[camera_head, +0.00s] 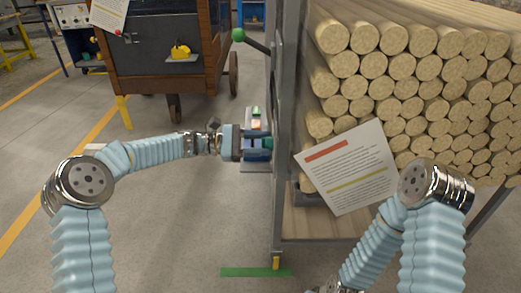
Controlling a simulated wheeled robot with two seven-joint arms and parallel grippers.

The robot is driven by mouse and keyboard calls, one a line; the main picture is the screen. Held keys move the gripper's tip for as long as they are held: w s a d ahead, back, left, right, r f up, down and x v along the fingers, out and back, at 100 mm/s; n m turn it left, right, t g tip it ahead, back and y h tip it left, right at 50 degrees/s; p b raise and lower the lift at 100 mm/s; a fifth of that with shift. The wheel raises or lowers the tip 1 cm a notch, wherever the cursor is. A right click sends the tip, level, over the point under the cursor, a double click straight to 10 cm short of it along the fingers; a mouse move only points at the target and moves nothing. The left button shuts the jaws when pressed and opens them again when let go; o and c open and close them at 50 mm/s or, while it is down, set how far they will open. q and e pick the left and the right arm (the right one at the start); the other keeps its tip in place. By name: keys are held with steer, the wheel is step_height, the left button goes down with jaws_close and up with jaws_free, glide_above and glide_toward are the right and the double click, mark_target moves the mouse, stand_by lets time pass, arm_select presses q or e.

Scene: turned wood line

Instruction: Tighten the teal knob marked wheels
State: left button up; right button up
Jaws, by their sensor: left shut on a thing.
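A small grey panel (255,167) with several coloured parts is fixed beside the grey post of the rack. A green part (256,111) shows at its top, with a reddish one just below. My left gripper (262,144) reaches the panel from the left and is shut on a small knob there. The knob is mostly hidden by the fingers; teal-blue colour shows around them. No marking on it can be read. My right arm bends down to the lower edge, and its gripper is out of view.
A rack (284,150) of stacked round wood stands on the right, with a printed sheet (347,167) in front. A wooden cart (165,55) with a yellow item stands behind. A green lever ball (238,35) juts out above the panel. Floor between my arms is clear.

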arm_select(q)
steer(key=shift+s+f+m+b, duration=0.1)
steer(key=shift+f+m+b, duration=0.05)
steer(key=shift+m+b, duration=2.5)
steer(key=shift+f+m+b, duration=0.1)
steer(key=shift+m+b, duration=2.2)
steer(key=shift+m, duration=0.65)
steer(key=o, duration=1.1)
steer(key=shift+r, duration=0.1)
steer(key=shift+c, duration=0.2)
steer(key=a+p, duration=0.2)
steer(key=a, duration=1.2)
